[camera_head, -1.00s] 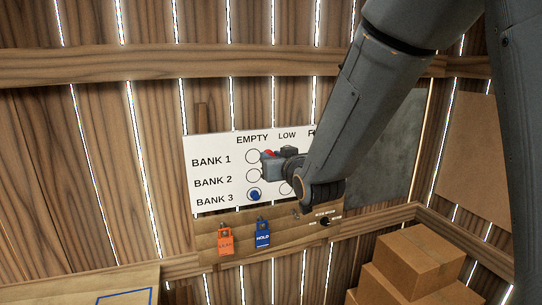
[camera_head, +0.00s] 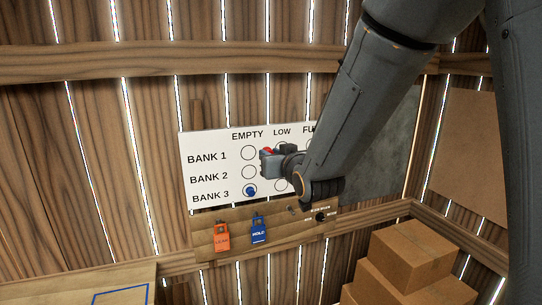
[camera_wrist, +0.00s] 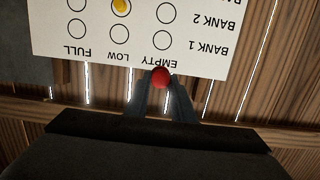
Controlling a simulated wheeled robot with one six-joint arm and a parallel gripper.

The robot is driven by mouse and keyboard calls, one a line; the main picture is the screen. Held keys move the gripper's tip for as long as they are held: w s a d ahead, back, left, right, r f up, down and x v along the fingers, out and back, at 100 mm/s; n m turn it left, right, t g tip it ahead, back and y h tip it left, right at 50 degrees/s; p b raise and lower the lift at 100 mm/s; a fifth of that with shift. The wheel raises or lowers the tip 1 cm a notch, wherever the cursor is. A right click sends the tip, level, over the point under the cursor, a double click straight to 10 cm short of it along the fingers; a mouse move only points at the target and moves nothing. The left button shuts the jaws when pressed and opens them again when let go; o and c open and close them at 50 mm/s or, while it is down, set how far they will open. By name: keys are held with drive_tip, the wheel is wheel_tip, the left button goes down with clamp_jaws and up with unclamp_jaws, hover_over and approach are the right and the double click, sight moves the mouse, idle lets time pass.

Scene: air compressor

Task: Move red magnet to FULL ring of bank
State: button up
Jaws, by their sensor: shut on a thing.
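The red magnet (camera_wrist: 160,77) is held between the fingertips of my gripper (camera_wrist: 161,84) in the wrist view. A little of the red magnet (camera_head: 268,150) also shows at my gripper (camera_head: 267,157) in the head view, in front of the white board (camera_head: 215,143). The wrist view shows the board (camera_wrist: 45,44) upside down, with the magnet by its EMPTY and LOW labels. The BANK 1 FULL ring (camera_wrist: 76,28) looks bare there. In the head view my arm hides most of the FULL column.
A blue magnet (camera_head: 250,190) sits in the BANK 3 EMPTY ring. A yellow magnet (camera_wrist: 121,7) sits in the BANK 2 LOW ring. Orange (camera_head: 222,237) and blue (camera_head: 258,234) tags hang below the board. Cardboard boxes (camera_head: 412,258) stand at lower right.

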drive_tip(key=w+d+f+b, duration=0.1)
drive_tip(key=w+d+f, duration=0.1)
drive_tip(key=d, duration=0.6)
drive_tip(key=w+d+f, duration=0.2)
drive_tip(key=d, duration=0.7)
drive_tip(key=w+d+f+b, duration=0.1)
drive_tip(key=w+d+f, duration=0.2)
drive_tip(key=d, duration=0.5)
drive_tip(key=shift+d+b, duration=0.3)
idle(2.4)
drive_tip(key=shift+w, duration=0.1)
drive_tip(key=r+b+x, duration=0.2)
drive_tip(key=r+x, duration=0.1)
drive_tip(key=x, duration=1.5)
drive_tip(key=shift+w+b, duration=0.35)
drive_tip(key=shift+w, duration=0.1)
idle(1.5)
